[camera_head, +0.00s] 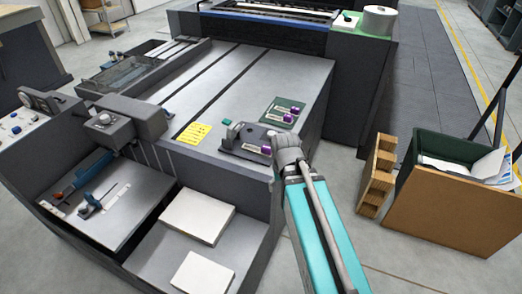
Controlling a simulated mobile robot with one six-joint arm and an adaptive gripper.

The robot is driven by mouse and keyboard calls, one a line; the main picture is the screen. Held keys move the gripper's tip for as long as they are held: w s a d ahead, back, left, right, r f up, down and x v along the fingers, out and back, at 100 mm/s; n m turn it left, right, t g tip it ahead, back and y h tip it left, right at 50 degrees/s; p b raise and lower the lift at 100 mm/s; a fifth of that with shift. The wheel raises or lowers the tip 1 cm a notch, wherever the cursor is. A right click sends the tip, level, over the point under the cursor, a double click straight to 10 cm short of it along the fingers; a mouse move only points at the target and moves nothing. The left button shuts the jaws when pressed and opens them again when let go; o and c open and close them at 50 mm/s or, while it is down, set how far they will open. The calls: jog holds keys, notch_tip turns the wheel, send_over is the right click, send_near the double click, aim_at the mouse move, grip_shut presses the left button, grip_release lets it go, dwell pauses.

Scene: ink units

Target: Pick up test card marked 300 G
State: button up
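No marking 300 G can be read in the head view, so I cannot tell which thing is the test card. A yellow sheet (194,133) with dark print lies flat on the grey machine top. A dark plate (236,149) with a grey fixture and a purple block lies right of it, partly covered by my arm. A green plate (285,107) with purple blocks lies behind that. My teal arm rises from the bottom and its grey wrist ends at the machine top's right edge. My gripper's fingers cannot be made out.
Two white stacks (197,216) lie in the lower front tray. A brown and green bin (445,205) with paper and a wooden pallet (375,176) stand right. The machine top's middle (245,85) is clear.

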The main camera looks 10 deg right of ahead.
jog(key=w+r+m+p, duration=0.3)
jog(key=w+m, duration=0.8)
jog(key=w, duration=0.3)
notch_tip(320, 180, up, 4)
jog(key=m+p, duration=0.4)
jog(key=m, duration=0.9)
send_over(265, 146)
jog(key=shift+w+f, duration=0.15)
jog(key=shift+f+b, duration=0.15)
jog(key=shift+b, duration=0.25)
notch_tip(265, 146, down, 8)
jog(key=b, duration=0.8)
jog(key=shift+f, duration=0.2)
jog(key=shift+f+b, duration=2.6)
jog(key=shift+b, duration=0.2)
grip_shut()
